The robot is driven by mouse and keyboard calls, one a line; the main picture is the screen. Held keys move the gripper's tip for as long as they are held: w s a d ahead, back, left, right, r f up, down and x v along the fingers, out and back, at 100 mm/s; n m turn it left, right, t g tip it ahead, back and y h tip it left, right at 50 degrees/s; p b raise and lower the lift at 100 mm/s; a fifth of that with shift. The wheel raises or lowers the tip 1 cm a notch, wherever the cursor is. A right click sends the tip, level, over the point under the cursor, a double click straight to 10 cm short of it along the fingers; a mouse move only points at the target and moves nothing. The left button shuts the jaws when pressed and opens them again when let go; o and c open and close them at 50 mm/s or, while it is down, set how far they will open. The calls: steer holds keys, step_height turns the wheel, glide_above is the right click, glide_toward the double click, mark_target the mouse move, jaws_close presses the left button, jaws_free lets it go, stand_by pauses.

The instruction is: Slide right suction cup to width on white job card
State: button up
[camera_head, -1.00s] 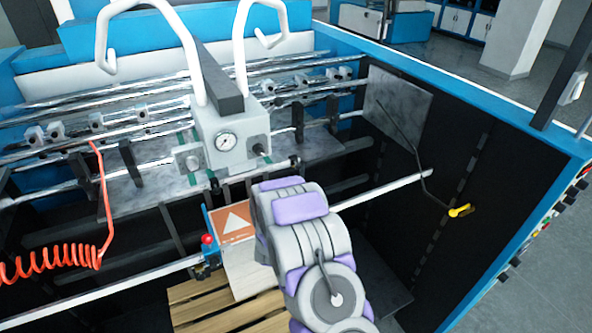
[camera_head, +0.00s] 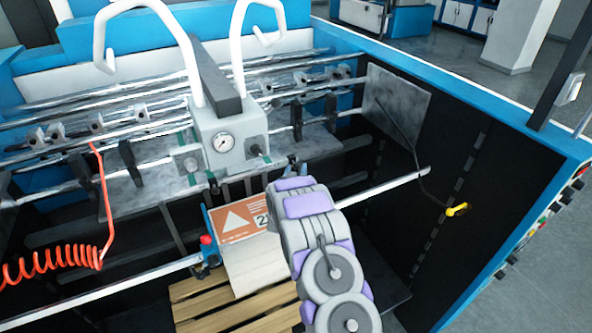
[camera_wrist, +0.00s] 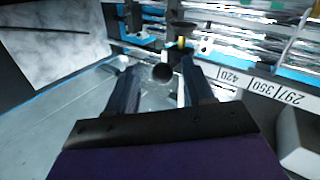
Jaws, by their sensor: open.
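My gripper (camera_head: 292,164) is open at the bar below the gauge block, partly hidden by my arm. In the wrist view its two dark fingers (camera_wrist: 162,82) stand either side of a dark round knob (camera_wrist: 162,72), with a gap on both sides; contact is unclear. A dark cup-like part (camera_wrist: 183,29) with a yellow piece below sits beyond the fingertips; whether it is the right suction cup is unclear. A white scale strip (camera_wrist: 262,86) reads 420 and 297/350, upside down.
The grey gauge block (camera_head: 228,140) stands left of my gripper, under white hooked tubes. A white rail (camera_head: 385,187) crosses behind my arm. A pallet (camera_head: 235,308) lies below. A grey plate (camera_head: 398,107) and yellow-ended lever (camera_head: 457,209) are at the right wall.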

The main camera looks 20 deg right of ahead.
steer(key=shift+d, duration=0.1)
steer(key=shift+a, duration=0.3)
steer(key=shift+c, duration=0.2)
steer(key=shift+w+a+r, duration=0.1)
steer(key=shift+a, duration=0.05)
steer(key=c, duration=0.3)
steer(key=shift+d, duration=0.2)
jaws_close()
